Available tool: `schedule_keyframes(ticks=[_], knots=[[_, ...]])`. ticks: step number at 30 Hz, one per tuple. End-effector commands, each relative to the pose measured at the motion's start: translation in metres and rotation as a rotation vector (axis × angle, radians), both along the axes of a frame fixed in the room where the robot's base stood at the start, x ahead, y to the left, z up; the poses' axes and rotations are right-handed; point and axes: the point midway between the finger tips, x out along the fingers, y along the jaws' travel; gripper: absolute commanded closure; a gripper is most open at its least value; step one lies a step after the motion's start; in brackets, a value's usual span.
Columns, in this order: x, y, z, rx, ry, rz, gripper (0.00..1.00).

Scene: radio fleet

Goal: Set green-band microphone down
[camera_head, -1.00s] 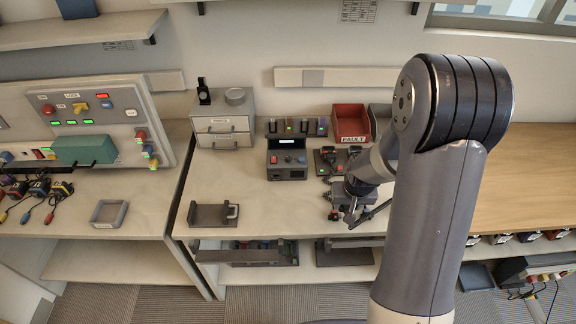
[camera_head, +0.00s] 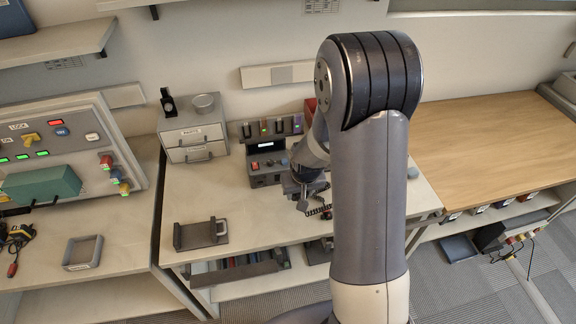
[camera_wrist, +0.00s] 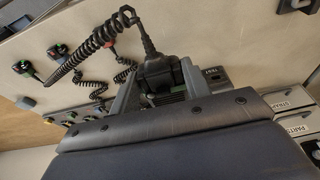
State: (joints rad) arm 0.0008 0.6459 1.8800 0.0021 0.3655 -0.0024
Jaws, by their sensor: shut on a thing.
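My gripper (camera_wrist: 158,85) is shut on a dark microphone (camera_wrist: 160,68) with a black coiled cord, seen in the wrist view. A little green shows at the jaws, but the band is not clear. In the head view my gripper (camera_head: 308,196) is over the bench, just right of and in front of the small radio unit (camera_head: 268,165). A coiled cord hangs beside it, and the microphone is mostly hidden by my arm. Whether it touches the bench cannot be told. Other microphones with coloured parts (camera_wrist: 24,68) lie at the left of the wrist view.
A two-drawer cabinet (camera_head: 196,143) stands left of the radio unit. An empty dark cradle (camera_head: 201,235) is at the bench's front left. A row of small handsets (camera_head: 272,127) stands behind the radio. Bare bench lies between cradle and radio.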

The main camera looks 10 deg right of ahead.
Motion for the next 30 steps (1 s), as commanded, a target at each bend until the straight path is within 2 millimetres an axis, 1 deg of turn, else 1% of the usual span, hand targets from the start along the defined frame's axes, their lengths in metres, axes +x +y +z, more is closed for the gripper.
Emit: schedule_keyframes(ticks=[1,8,9,11,15,20,22,24,30], knots=[[0.000,0.000,-0.009,0.000,-0.001,0.000,0.75],[0.000,0.000,-0.033,0.000,0.000,0.000,0.75],[0.000,0.000,-0.041,0.000,0.000,0.000,0.75],[0.000,0.000,-0.049,0.000,0.000,0.000,0.75],[0.000,0.000,-0.078,0.000,0.000,0.000,0.75],[0.001,0.001,-0.106,0.000,0.000,0.001,0.75],[0.010,0.002,-0.088,0.000,-0.014,0.002,0.75],[0.015,0.003,-0.073,0.000,-0.014,0.002,0.75],[0.019,0.006,-0.033,0.001,-0.009,0.004,0.75]])
